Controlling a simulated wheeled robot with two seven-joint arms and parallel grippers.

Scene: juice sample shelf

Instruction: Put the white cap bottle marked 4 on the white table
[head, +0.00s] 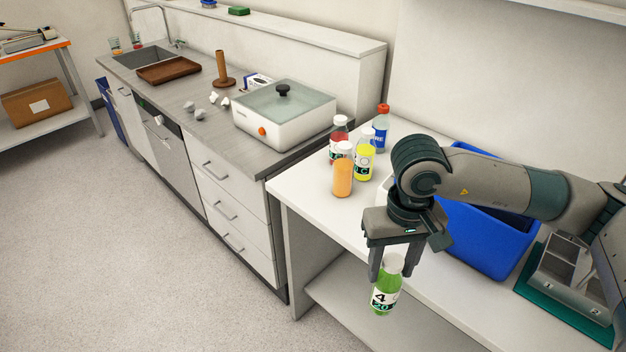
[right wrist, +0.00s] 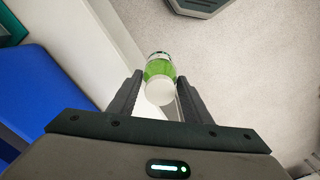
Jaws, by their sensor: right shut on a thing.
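In the head view the bottle appears in front of the white table's front edge. The right wrist view shows its white cap (right wrist: 160,91) and green body between the two fingers (right wrist: 153,97), with floor around it. The white table (head: 318,192) runs along the right side of the head view. My left gripper is not in view.
On the table stand an orange bottle (head: 343,174), a yellow one (head: 365,160), a red one (head: 337,146) and a blue one (head: 381,130). A blue bin (head: 480,240) and a metal divided tray (head: 572,285) are farther right. Clear tabletop lies near the left front corner.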

